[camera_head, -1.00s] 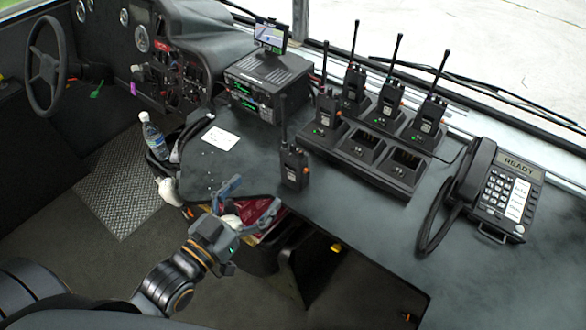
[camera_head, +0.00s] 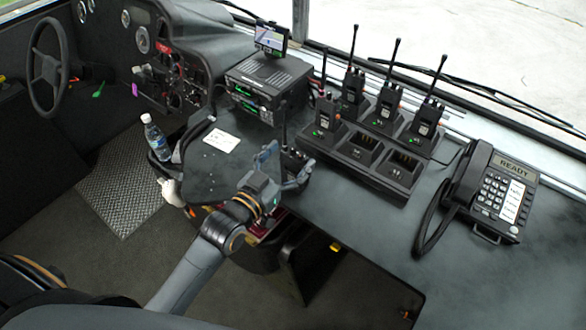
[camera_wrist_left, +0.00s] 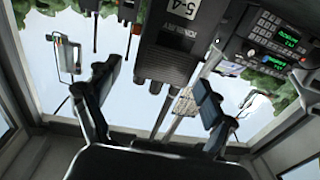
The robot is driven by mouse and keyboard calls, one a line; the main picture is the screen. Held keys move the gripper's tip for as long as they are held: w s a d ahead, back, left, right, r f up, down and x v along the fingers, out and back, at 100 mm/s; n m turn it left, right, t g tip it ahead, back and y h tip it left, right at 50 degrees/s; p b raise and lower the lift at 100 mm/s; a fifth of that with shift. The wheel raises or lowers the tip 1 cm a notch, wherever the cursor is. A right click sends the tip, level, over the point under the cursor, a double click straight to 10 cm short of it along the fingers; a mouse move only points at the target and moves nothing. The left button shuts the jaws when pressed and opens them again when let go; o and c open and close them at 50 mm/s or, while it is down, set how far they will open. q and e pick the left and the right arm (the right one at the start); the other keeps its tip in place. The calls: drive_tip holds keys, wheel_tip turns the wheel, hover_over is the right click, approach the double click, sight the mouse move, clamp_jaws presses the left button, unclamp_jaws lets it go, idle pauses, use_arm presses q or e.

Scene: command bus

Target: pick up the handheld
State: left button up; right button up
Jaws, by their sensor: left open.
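The handheld (camera_head: 294,157), a black radio with a thin antenna, stands upright on the dark counter, left of the charger. My left gripper (camera_head: 284,165) is open at it, with one finger on each side in the head view; the gripper partly hides its lower body. In the left wrist view the handheld (camera_wrist_left: 168,48) appears upside down, close up, between and beyond the two spread fingers of the left gripper (camera_wrist_left: 156,80). I cannot tell whether either finger touches it. My right gripper is not in view.
A charger (camera_head: 365,158) with several radios and empty slots stands to the right. A desk phone (camera_head: 495,195) is farther right. A radio console (camera_head: 268,80) with a small screen stands behind. A white card (camera_head: 221,141) and a water bottle (camera_head: 156,138) are to the left.

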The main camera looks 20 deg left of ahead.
use_arm(q)
drive_tip(key=shift+w+d, duration=0.15)
drive_tip(key=shift+w, duration=0.4)
drive_tip(key=shift+s, duration=0.1)
clamp_jaws()
drive_tip(key=shift+r, duration=0.15)
